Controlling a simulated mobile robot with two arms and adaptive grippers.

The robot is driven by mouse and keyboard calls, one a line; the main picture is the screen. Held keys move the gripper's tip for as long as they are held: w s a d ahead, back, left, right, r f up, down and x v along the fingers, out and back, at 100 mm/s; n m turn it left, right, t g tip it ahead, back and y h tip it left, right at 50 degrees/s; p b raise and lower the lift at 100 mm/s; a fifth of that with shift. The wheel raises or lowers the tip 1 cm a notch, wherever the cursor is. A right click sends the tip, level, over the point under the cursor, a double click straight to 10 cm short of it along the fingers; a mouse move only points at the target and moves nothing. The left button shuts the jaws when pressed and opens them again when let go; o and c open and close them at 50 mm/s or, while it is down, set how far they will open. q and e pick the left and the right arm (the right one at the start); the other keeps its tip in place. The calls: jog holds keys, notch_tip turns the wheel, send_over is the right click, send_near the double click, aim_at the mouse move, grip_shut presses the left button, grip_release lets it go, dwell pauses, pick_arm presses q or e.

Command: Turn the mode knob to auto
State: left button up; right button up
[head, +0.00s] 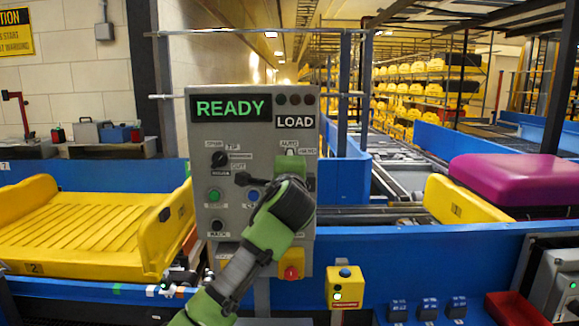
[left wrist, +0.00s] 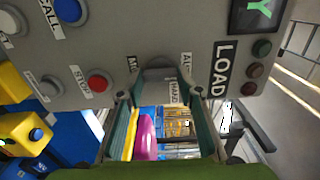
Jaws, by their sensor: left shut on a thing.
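The grey control panel (head: 250,137) stands upright ahead, with a green READY display (head: 230,107). The mode knob sits at its upper right, below the AUTO label (head: 290,144). My left gripper (head: 291,166) is at this knob and covers most of it. In the left wrist view, the grey knob (left wrist: 160,64) shows between the fingers of my left gripper (left wrist: 160,85), which is shut on it. Labels surround the knob, partly hidden by the fingers. I cannot tell which way the knob points. My right gripper is not in view.
A black selector (head: 219,160) and several buttons share the panel. A red knob on yellow (head: 291,264) is below my wrist. A yellow button box (head: 345,287) stands to the right. Yellow trays (head: 90,240) and a purple case (head: 508,181) flank the panel on the conveyor.

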pick_arm(q)
jog(key=shift+n, duration=0.3)
jog(key=o, duration=1.1)
jog(key=s, duration=1.2)
jog(key=shift+f, duration=0.1)
